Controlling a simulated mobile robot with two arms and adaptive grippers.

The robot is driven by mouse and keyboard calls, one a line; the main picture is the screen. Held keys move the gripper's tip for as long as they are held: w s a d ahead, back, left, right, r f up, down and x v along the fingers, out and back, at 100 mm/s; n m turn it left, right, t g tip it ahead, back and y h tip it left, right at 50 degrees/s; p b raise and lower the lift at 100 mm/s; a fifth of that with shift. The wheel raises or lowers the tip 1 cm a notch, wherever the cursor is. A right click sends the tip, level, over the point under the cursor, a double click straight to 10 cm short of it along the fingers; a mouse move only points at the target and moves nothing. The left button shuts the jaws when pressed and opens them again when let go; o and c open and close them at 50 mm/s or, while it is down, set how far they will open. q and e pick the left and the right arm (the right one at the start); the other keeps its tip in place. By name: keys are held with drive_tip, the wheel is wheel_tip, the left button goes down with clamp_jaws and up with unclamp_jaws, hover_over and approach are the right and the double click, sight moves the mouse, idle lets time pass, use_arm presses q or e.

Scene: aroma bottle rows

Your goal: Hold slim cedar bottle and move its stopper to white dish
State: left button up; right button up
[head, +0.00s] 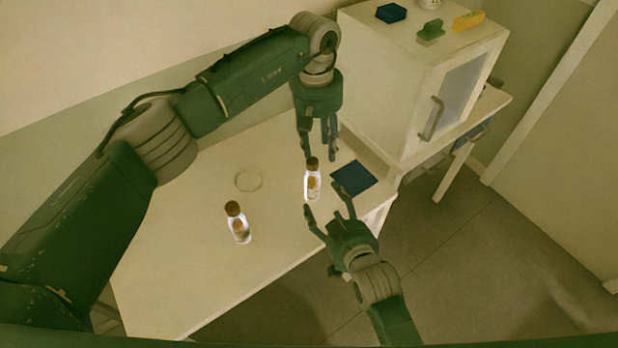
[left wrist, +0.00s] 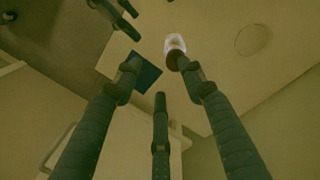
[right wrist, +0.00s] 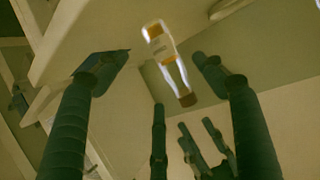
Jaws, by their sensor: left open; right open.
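A slim clear bottle (head: 313,187) with an orange-brown label stands upright on the white table, its dark brown stopper (head: 313,164) in its neck. My left gripper (head: 318,156) is open at stopper height. In the left wrist view the stopper (left wrist: 176,61) shows near the right fingertip. My right gripper (head: 325,199) is open at the near side of the bottle. In the right wrist view the bottle (right wrist: 166,48) shows beyond and between the spread fingers; contact cannot be told. The white dish (head: 239,189) lies on the table left of the bottle, looking empty.
A second bottle (head: 240,229) with a brown stopper stands nearer the table's front edge. A dark blue mat (head: 354,177) lies right of the slim bottle. A white cabinet (head: 400,80) with small items on top stands at the right. Table (head: 180,260) left of the bottles is clear.

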sight(313, 160)
use_arm(q)
drive_tip(key=shift+w+a+r+y, duration=0.15)
drive_tip(key=shift+a+r, duration=0.1)
drive_tip(key=shift+a, duration=0.15)
drive_tip(key=shift+w+a+r+y, duration=0.1)
drive_tip(key=shift+a+r+y, duration=0.1)
drive_tip(key=shift+a, duration=0.2)
drive_tip(key=shift+a+r, duration=0.15)
drive_tip(key=shift+a, duration=0.05)
use_arm(e)
drive_tip(key=x, duration=1.1)
drive_tip(key=shift+r, duration=0.25)
drive_tip(key=c, duration=1.7)
use_arm(q)
drive_tip(key=shift+o, duration=0.9)
use_arm(e)
clamp_jaws()
use_arm(q)
wheel_tip(313, 160, up, 5)
drive_tip(key=m, duration=0.1)
drive_tip(key=shift+y, duration=0.25)
wheel_tip(313, 160, down, 12)
drive_tip(key=shift+d+r, duration=0.1)
drive_tip(key=shift+r, duration=0.05)
